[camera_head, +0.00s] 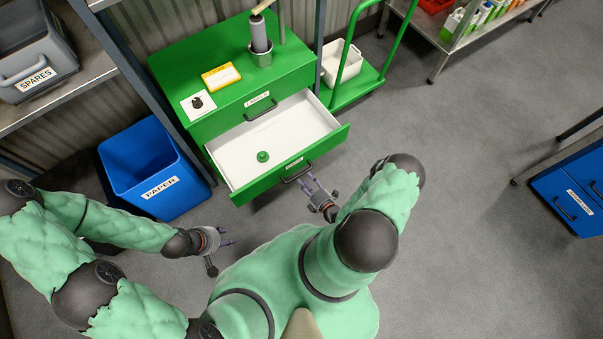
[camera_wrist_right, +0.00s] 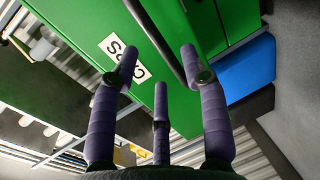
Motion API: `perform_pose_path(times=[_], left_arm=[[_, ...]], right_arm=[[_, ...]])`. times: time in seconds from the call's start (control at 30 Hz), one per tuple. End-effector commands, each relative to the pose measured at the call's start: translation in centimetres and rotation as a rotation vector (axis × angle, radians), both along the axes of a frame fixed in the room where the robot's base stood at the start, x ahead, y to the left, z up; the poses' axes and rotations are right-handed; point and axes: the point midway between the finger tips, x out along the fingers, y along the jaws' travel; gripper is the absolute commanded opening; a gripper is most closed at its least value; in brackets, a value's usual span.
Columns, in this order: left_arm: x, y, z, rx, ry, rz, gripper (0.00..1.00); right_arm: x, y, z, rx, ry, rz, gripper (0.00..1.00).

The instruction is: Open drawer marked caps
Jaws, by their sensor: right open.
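The drawer marked CAPS (camera_head: 249,190) is pulled out of the green cabinet (camera_head: 188,65). Its white inside shows, with a small green cap (camera_head: 263,156) on its floor. Its dark handle (camera_head: 297,175) is on the green front. My right gripper (camera_head: 312,181) is open just in front of this handle. In the right wrist view, the CAPS label (camera_wrist_right: 124,60) shows beyond the fingers (camera_wrist_right: 160,60), and the handle (camera_wrist_right: 166,45) runs between the fingertips in the picture. I cannot tell whether they touch it. My left gripper (camera_head: 226,238) is open and empty, left of the drawer.
A shut drawer with its own handle (camera_head: 260,108) is above. A blue PAPER bin (camera_head: 140,160) stands left of the cabinet, a green trolley (camera_head: 366,85) right of it. A blue drawer unit (camera_head: 570,190) is far right. The grey floor (camera_head: 460,150) between is clear.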

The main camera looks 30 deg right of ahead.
Motion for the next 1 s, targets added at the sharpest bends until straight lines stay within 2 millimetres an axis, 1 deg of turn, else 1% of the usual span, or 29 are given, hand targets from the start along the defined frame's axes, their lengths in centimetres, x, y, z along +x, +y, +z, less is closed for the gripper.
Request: perform_pose_path(times=[0.03,0.2,0.4,0.6,1.0], left_arm=[[0.0,0.0,0.0,0.0,0.0,0.0,0.4],[0.0,0.0,0.0,0.0,0.0,0.0,0.4],[0.0,0.0,0.0,0.0,0.0,0.0,0.4],[0.0,0.0,0.0,0.0,0.0,0.0,0.4],[0.0,0.0,0.0,0.0,0.0,0.0,0.4]], right_arm=[[-1.1,-0.2,0.2,0.001,0.002,-0.005,0.45],[-3.8,-0.3,0.8,0.001,0.002,-0.004,0.45],[-5.8,-0.3,1.2,0.0,0.001,-0.002,0.45],[-6.5,-0.2,1.3,0.0,0.0,0.0,0.45],[-6.5,-0.2,1.3,0.0,0.0,0.0,0.45]])
